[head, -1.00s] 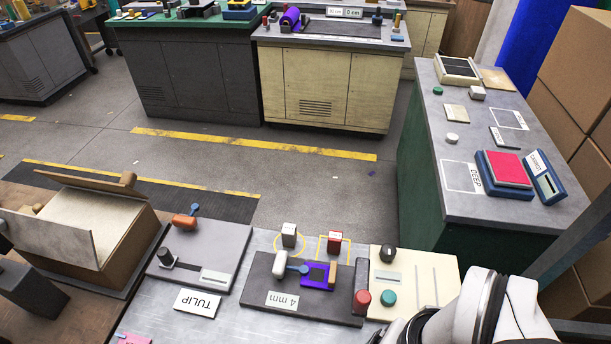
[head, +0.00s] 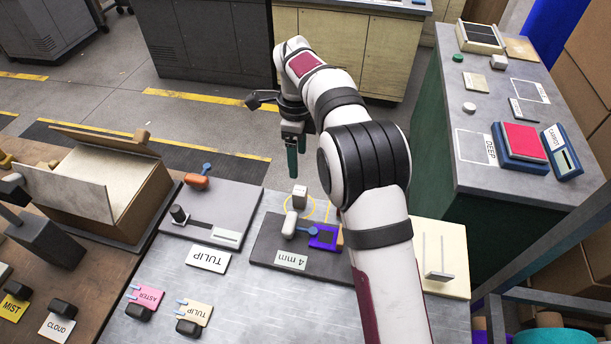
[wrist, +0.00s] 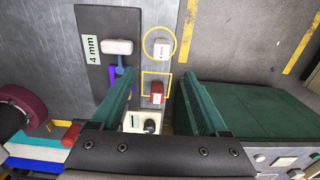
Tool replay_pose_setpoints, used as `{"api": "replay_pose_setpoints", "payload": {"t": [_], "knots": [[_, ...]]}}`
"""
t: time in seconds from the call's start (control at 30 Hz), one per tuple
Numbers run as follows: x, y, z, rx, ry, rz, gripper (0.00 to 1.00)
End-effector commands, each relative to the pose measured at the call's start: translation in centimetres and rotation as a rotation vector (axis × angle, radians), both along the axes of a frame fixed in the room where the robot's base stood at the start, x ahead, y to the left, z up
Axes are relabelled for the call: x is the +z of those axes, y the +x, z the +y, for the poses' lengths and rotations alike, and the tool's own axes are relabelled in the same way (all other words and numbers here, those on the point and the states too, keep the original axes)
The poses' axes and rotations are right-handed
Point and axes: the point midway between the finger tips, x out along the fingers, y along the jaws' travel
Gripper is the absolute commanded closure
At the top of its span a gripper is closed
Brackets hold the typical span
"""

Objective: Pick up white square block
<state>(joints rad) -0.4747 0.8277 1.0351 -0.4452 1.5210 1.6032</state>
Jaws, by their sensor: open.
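The white square block (head: 300,196) stands upright inside a yellow circle near the far edge of the grey bench. It also shows in the wrist view (wrist: 162,49), within the yellow ring and beyond my fingertips. My gripper (head: 292,172) points down, with green fingers, and appears above and slightly left of the block in the head view. In the wrist view my gripper (wrist: 159,78) is open and its fingers are apart with nothing held.
A dark mat labelled 4 mm (head: 265,245) carries a white-headed tool (head: 290,222) and a purple piece (head: 325,236) close to the block. A grey plate (head: 222,205) with a slider lies to the left. The floor lies beyond the bench edge.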

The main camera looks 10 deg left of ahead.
Motion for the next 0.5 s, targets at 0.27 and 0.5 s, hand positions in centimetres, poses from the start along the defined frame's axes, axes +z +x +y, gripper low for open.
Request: {"api": "replay_pose_setpoints", "payload": {"t": [0.27, 0.5], "knots": [[-7.4, 0.0, -0.1, 0.001, 0.000, 0.003, 0.22], [-11.2, 0.2, -0.2, 0.001, 0.000, 0.004, 0.22]]}}
